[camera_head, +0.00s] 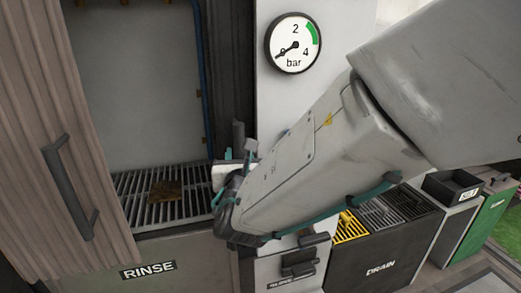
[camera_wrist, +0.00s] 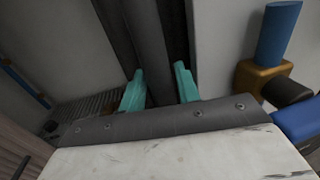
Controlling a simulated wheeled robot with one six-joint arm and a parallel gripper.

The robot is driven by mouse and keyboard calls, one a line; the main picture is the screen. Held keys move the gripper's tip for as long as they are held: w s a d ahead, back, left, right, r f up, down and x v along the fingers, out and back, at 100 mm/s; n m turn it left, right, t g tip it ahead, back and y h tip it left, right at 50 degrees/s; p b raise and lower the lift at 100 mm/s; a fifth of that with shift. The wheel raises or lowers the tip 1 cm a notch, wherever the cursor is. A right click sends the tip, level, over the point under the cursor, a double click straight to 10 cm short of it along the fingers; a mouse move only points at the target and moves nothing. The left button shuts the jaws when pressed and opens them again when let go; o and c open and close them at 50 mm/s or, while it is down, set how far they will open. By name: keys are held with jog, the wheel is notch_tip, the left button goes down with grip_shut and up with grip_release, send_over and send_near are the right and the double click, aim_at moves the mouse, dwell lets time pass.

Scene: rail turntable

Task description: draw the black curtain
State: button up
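The black curtain (camera_head: 230,62) hangs as a narrow bunched dark strip at the right side of the rinse bay, against the pale panel. In the wrist view its dark folds (camera_wrist: 115,22) fill the top middle. A thick dark grey upright bar (camera_wrist: 152,45), perhaps its handle, runs between the teal fingers of my gripper (camera_wrist: 159,82). The fingers stand apart, and a gap shows between bar and right finger. In the head view my gripper (camera_head: 238,152) is at the curtain's lower part, mostly hidden by my arm.
A grey-brown pleated curtain (camera_head: 50,130) with a dark handle (camera_head: 70,185) covers the bay's left side. A brown piece (camera_head: 165,191) lies on the rinse grate (camera_head: 135,190). A pressure gauge (camera_head: 293,43) is on the pale panel. A drain unit (camera_head: 380,262) stands at right.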

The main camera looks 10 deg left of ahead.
jog(key=shift+x, duration=0.85)
